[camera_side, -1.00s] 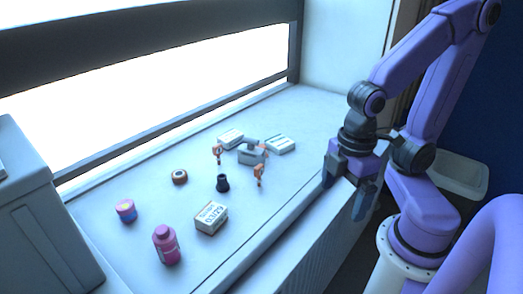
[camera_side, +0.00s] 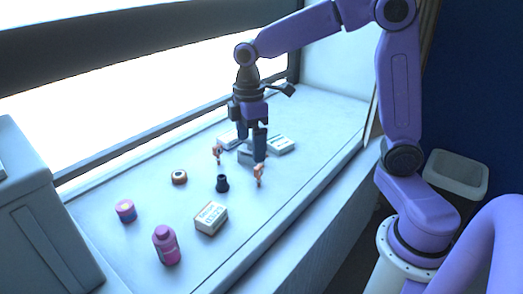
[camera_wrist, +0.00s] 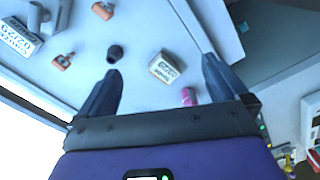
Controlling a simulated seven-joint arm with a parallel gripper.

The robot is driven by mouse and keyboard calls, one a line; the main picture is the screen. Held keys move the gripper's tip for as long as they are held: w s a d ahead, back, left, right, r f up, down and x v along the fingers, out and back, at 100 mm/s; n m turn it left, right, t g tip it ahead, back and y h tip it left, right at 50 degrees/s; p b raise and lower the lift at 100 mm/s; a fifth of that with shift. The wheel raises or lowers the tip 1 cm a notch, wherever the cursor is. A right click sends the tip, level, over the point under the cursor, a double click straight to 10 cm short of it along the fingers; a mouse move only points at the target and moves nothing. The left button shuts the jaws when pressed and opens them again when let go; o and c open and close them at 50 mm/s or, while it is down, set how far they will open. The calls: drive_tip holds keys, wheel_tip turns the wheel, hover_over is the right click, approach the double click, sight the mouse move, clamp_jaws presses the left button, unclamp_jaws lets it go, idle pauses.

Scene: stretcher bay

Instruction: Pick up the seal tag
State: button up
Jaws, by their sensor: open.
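Two small orange tags, each with a thin loop, are on the white ledge; I cannot tell which one the task means. In the side view one tag (camera_side: 217,153) is left of my gripper (camera_side: 252,147) and the other tag (camera_side: 259,175) is just below its fingertips. In the wrist view the tags (camera_wrist: 62,61) (camera_wrist: 104,10) lie at the upper left, outside the space between the fingers. My gripper (camera_wrist: 162,66) points down, open and empty, above the ledge. It partly hides the grey block (camera_side: 243,157) behind it.
A black cone-like piece (camera_side: 222,183), a printed carton (camera_side: 210,218), a pink bottle (camera_side: 166,245), a blue-and-pink jar (camera_side: 126,211) and a brown ring (camera_side: 179,177) stand nearby. White boxes (camera_side: 282,145) lie behind. The ledge's front strip is clear.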

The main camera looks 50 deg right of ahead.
drive_tip(key=w+d+f, duration=0.1)
drive_tip(key=w+d, duration=1.1)
drive_tip(key=w, duration=0.2)
drive_tip(key=w+d+f, duration=0.2)
drive_tip(key=d, duration=0.5)
drive_tip(key=w+d+f, duration=0.2)
drive_tip(key=d, duration=0.5)
drive_tip(key=f, duration=0.7)
drive_tip(key=s+f, duration=0.1)
drive_tip(key=f, duration=0.3)
drive_tip(key=shift+a, duration=0.15)
drive_tip(key=shift+s+a+f, duration=0.1)
drive_tip(key=shift+s+f, duration=0.05)
drive_tip(key=shift+f, duration=1.2)
drive_tip(key=shift+s+f, duration=0.15)
drive_tip(key=shift+f, duration=1.15)
drive_tip(key=c, duration=0.9)
drive_tip(key=shift+r, duration=0.1)
drive_tip(key=shift+c, duration=0.2)
